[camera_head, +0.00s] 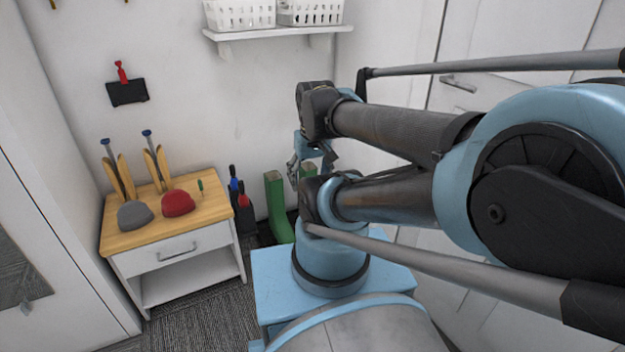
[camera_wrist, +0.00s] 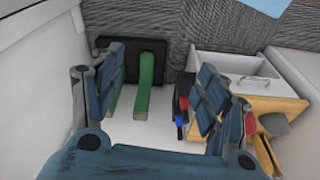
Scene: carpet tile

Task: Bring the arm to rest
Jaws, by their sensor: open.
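My gripper (camera_head: 311,165) hangs beyond my arm's folded links in the head view, partly hidden behind them. In the wrist view, my gripper (camera_wrist: 160,98) shows its two blue fingers spread wide apart with nothing between them. Behind the fingers in that view are a pair of green boots (camera_wrist: 147,75) by the wall, with clear air between them and the fingers as far as I can tell. The boots also show in the head view (camera_head: 277,205), partly hidden by my arm.
A shelf (camera_head: 280,32) with white baskets (camera_head: 240,14) hangs on the back wall. A white door (camera_head: 475,65) is at right. Carpet (camera_head: 215,318) lies open in front.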

